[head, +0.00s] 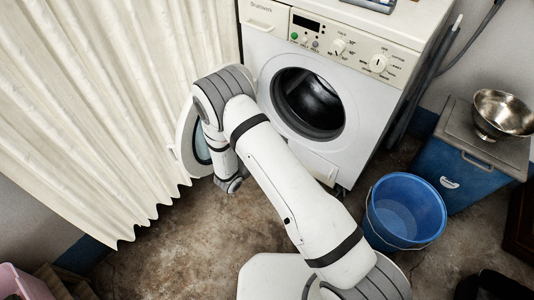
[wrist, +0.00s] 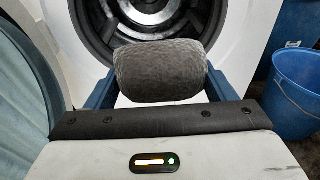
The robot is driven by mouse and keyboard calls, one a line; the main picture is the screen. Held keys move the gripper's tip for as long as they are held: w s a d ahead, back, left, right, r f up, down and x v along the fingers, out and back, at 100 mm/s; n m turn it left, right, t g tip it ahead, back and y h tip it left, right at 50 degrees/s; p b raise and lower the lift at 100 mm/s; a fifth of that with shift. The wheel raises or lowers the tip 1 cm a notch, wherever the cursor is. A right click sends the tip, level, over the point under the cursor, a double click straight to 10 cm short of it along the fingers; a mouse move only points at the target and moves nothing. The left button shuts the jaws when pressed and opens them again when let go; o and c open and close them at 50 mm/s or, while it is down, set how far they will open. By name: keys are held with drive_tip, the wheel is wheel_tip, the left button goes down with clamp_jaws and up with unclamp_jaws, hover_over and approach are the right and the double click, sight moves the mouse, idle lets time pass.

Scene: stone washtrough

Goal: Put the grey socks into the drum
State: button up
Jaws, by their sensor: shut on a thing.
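The grey socks (wrist: 160,70) form a rolled bundle between the two fingers of my gripper (wrist: 158,82) in the wrist view. My gripper is shut on them. The drum (head: 308,101) is the dark round opening in the front of the white washing machine (head: 272,73). In the wrist view the drum (wrist: 133,16) lies beyond the socks, which cover its lower part. The socks are outside the drum, in front of it. In the head view my arm hides the gripper's fingers and the socks.
The round door (head: 186,143) stands open on the left, close to my arm; it also shows in the wrist view (wrist: 22,100). A blue bucket (head: 404,210) stands on the floor at right. A blue cooler (head: 455,160) bears a metal bowl (head: 503,112). A cream curtain (head: 100,90) hangs left.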

drive_tip(key=shift+w+a+f+t+y, duration=0.25)
drive_tip(key=shift+a+f+t+y, duration=0.1)
drive_tip(key=shift+a, duration=0.2)
drive_tip(key=f+b+x, duration=0.1)
drive_tip(key=b+x, duration=1.2)
drive_tip(key=x, duration=3.1)
drive_tip(key=shift+s+d, duration=0.15)
drive_tip(key=o, duration=1)
drive_tip(key=shift+f, duration=0.1)
